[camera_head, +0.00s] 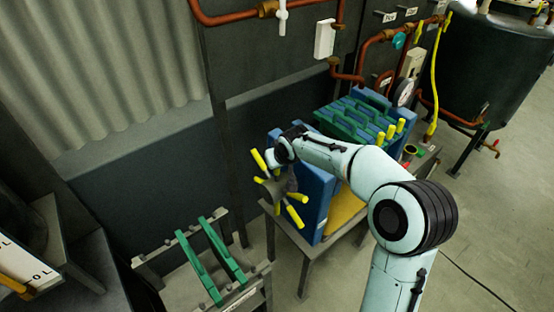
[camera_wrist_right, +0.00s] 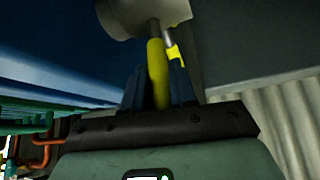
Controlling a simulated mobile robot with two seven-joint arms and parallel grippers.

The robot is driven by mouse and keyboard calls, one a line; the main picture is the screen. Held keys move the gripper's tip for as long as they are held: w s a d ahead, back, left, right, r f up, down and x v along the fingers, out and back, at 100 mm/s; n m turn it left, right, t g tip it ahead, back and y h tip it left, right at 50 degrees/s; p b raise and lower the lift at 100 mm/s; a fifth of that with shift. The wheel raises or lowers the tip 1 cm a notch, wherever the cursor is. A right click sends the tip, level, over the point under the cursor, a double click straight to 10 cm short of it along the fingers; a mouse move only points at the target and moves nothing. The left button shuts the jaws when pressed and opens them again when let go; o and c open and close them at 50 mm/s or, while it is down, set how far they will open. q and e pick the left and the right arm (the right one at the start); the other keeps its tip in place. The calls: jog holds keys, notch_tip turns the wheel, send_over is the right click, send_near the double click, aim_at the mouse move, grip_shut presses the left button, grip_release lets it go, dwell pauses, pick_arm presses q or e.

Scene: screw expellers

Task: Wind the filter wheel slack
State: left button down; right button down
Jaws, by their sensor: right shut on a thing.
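The filter wheel (camera_head: 279,188) has a dark hub with several yellow-gripped spokes. It sits on the near left face of the filter press, in front of a blue end plate (camera_head: 315,190). My right arm reaches over the press from the right, and its hand is at the wheel's upper rim. In the right wrist view my right gripper (camera_wrist_right: 159,92) is shut around one yellow handle (camera_wrist_right: 156,62). A pale hub or shaft part (camera_wrist_right: 145,14) shows above it. The fingertips are hard to see in the head view. My left gripper is not in view.
Green filter plates (camera_head: 360,118) stand in the press behind the wheel. A rack with two green plates (camera_head: 212,262) stands at the lower left. Copper pipes (camera_head: 232,17) run along the back wall, and a dark tank (camera_head: 490,70) is at the upper right. Floor is clear at the lower right.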

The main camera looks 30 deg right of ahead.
jog(key=shift+r, duration=0.1)
dwell(0.3)
jog(key=c, duration=1)
grip_release()
jog(key=shift+w, duration=0.1)
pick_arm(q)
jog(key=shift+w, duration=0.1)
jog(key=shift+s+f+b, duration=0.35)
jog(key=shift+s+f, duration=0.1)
pick_arm(e)
jog(key=v, duration=1.3)
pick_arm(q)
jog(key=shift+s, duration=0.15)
pick_arm(e)
jog(key=shift+a, duration=0.1)
